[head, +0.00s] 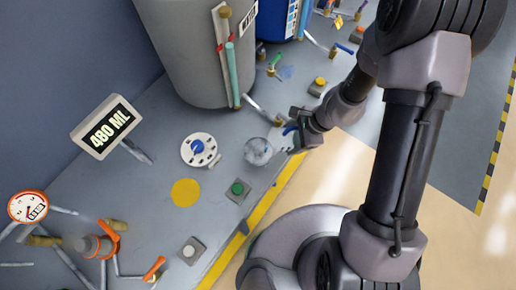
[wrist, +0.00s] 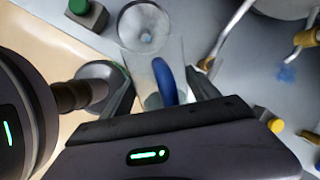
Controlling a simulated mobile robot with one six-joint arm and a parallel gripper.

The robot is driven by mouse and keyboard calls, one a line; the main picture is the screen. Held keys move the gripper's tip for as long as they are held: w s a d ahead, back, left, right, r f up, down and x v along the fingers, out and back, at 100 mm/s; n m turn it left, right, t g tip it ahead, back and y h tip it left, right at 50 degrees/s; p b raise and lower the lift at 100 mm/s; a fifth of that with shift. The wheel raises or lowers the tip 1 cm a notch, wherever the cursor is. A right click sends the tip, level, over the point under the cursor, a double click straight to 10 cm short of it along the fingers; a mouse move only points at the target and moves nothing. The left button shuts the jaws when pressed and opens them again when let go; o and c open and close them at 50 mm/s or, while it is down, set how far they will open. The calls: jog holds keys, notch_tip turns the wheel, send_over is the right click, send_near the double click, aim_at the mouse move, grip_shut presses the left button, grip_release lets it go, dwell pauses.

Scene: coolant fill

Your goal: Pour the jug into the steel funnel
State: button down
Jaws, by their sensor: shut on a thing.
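The clear jug with a blue handle (wrist: 164,82) is between the fingers of my gripper (wrist: 162,94) in the wrist view. My gripper is shut on it. The round grey steel funnel (wrist: 143,27) lies just beyond the jug in the wrist view. It also shows in the head view (head: 258,151), left of my gripper. The jug's tilt and contents cannot be told.
A green button (head: 238,188) and a white disc with a blue knob (head: 199,150) are near the funnel. A grey tank (head: 190,50) with pipes stands behind. A 480 ML sign (head: 105,127), a yellow spot (head: 186,192) and a gauge (head: 28,207) are to the left.

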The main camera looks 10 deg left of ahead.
aim_at(281, 136)
jog(key=shift+r, duration=0.2)
jog(key=shift+s+a+r+t+h, duration=0.2)
jog(key=shift+s+a+r+h, duration=0.05)
jog(key=shift+a+h, duration=0.3)
jog(key=shift+s+a+r+t+h, duration=0.2)
jog(key=shift+s+a+r+h, duration=0.05)
jog(key=shift+a+h, duration=0.25)
dwell(0.8)
jog(key=shift+s+a+r+t+h+p, duration=0.35)
jog(key=shift+a+r+h+p, duration=0.3)
jog(key=shift+h+p, duration=0.45)
dwell(0.4)
